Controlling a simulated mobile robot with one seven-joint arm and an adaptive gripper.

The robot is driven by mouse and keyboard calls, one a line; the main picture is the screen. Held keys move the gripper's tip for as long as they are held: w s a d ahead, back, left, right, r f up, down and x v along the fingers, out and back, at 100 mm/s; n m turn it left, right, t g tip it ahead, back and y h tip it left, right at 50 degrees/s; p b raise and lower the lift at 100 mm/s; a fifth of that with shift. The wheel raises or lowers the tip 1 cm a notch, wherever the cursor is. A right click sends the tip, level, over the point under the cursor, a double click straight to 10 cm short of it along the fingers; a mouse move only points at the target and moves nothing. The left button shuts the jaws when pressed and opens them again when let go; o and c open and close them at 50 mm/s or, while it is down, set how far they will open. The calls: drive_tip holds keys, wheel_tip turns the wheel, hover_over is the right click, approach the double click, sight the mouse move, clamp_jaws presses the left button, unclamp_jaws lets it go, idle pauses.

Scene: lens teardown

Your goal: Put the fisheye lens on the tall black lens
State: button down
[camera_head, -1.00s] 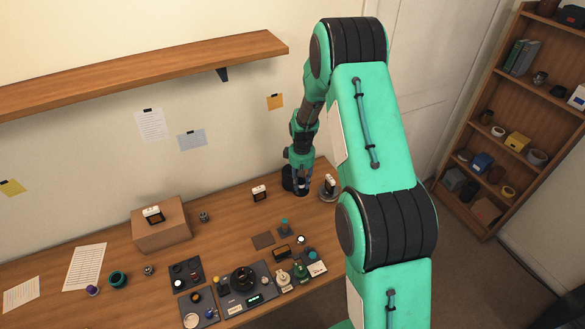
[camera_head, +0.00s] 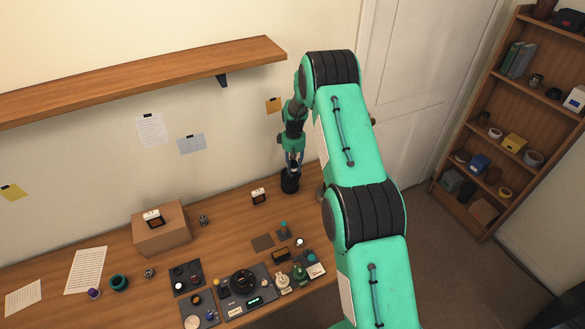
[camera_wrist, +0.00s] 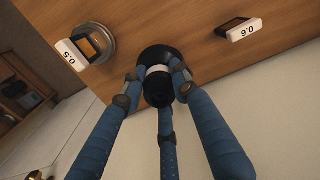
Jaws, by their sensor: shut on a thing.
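My gripper (camera_wrist: 156,82) has blue fingers closed around a small black lens with a pale band (camera_wrist: 158,94), which appears to be the fisheye lens. A wider black round top (camera_wrist: 157,54) shows just beyond it, apparently the tall black lens. In the head view my gripper (camera_head: 292,168) is directly over the tall black lens (camera_head: 289,184), which stands upright near the back of the table. The held lens is too small to make out there. I cannot tell whether the two lenses touch.
A silver disc (camera_wrist: 99,43) bears a block marked 0.5 (camera_wrist: 71,53); my arm mostly hides it in the head view. A block marked 0.9 (camera_wrist: 243,31) stands on the other side. Trays of parts (camera_head: 225,312) lie at the front. The wooden table (camera_head: 235,205) has bare room between.

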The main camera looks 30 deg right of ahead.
sight(293, 168)
drive_tip(key=shift+w+d+f, duration=0.1)
drive_tip(key=shift+w+d, duration=0.1)
drive_tip(key=shift+w, duration=0.45)
drive_tip(key=shift+w+d+f, duration=0.1)
drive_tip(key=shift+w+d, duration=0.05)
drive_tip(key=shift+w, duration=0.5)
drive_tip(key=shift+f+p, duration=0.6)
drive_tip(key=shift+f, duration=1.1)
drive_tip(key=shift+f, duration=0.1)
drive_tip(key=c, duration=1.4)
unclamp_jaws()
drive_tip(key=shift+o, duration=0.2)
wheel_tip(293, 168, up, 12)
drive_tip(key=b, duration=0.2)
